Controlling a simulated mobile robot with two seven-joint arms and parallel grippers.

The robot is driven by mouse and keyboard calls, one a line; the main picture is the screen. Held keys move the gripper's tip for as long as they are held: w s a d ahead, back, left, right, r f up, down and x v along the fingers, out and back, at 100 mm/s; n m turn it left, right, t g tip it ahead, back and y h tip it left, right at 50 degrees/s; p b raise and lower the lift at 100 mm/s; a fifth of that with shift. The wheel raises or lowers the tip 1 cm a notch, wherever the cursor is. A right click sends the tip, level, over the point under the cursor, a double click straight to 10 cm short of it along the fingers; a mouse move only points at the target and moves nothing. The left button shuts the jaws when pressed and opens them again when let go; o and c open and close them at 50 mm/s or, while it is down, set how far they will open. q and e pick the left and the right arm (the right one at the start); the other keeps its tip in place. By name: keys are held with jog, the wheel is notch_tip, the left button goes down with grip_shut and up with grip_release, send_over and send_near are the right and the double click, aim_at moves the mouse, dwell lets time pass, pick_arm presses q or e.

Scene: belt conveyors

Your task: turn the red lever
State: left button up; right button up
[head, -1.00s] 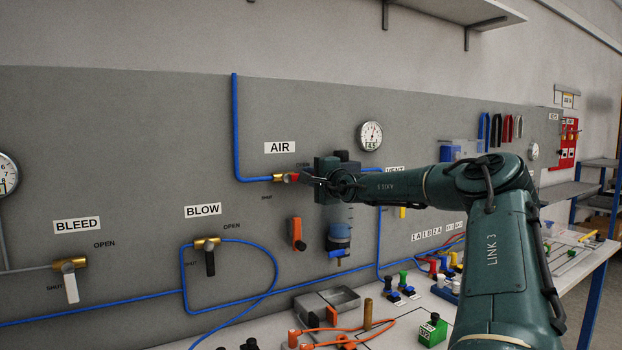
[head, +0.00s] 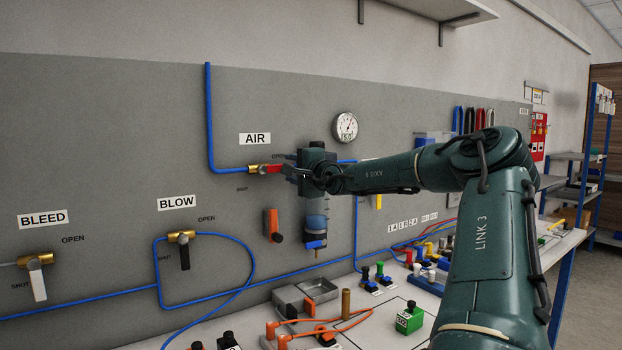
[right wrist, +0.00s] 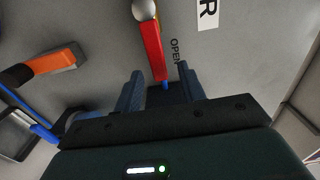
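The red lever (head: 273,169) sits on the brass valve (head: 253,169) under the AIR label (head: 254,139) on the grey panel. It lies about level, pointing right towards the OPEN mark. My right gripper (head: 298,172) is at the lever's free end. In the right wrist view the red lever (right wrist: 152,48) runs down to between the two blue-grey fingers of my right gripper (right wrist: 163,88). The fingers are apart, with a gap showing on each side of the lever tip. My left gripper is in no view.
An orange handle (head: 272,224) and a filter bowl (head: 315,228) are below my right gripper. A pressure gauge (head: 345,127) is above it. The BLOW valve (head: 182,238) and BLEED valve (head: 38,262) are to the left. The bench holds a metal tray (head: 318,289) and a green block (head: 409,318).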

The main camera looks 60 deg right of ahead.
jog(key=b+v, duration=0.2)
jog(key=v, duration=0.7)
jog(key=shift+s+a+b, duration=0.15)
jog(key=shift+s+b, duration=0.15)
jog(key=shift+b, duration=0.05)
jog(key=shift+r, duration=0.1)
